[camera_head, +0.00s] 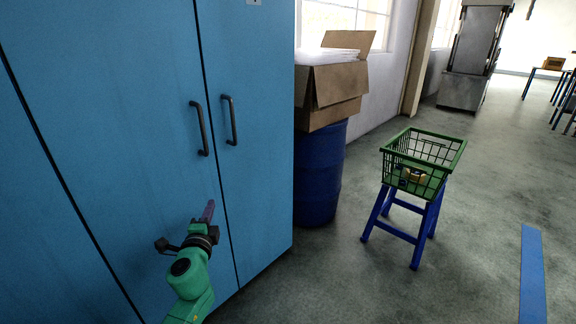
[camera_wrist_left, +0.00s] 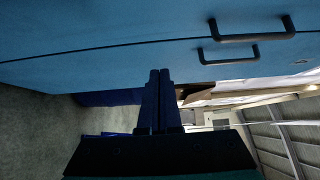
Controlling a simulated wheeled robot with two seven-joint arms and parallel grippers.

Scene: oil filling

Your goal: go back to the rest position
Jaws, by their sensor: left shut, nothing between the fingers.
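My left gripper (camera_head: 208,211) is at the lower left of the head view, on a green arm that comes in from the bottom. It is in front of the blue cabinet (camera_head: 120,110), below the two dark door handles. In the left wrist view its two dark fingers (camera_wrist_left: 158,76) are together, with nothing between them. The cabinet fills the top of that view, with both handles (camera_wrist_left: 252,36) at the upper right. The cabinet doors look shut. I cannot tell the exact gap between the gripper and the doors. My right gripper is in neither view.
A blue barrel (camera_head: 318,180) stands right of the cabinet with an open cardboard box (camera_head: 335,88) on it. A green basket (camera_head: 413,181) with a small item inside sits on a blue stool (camera_head: 391,229). A blue strip (camera_head: 532,275) marks the floor. Floor between stool and strip is clear.

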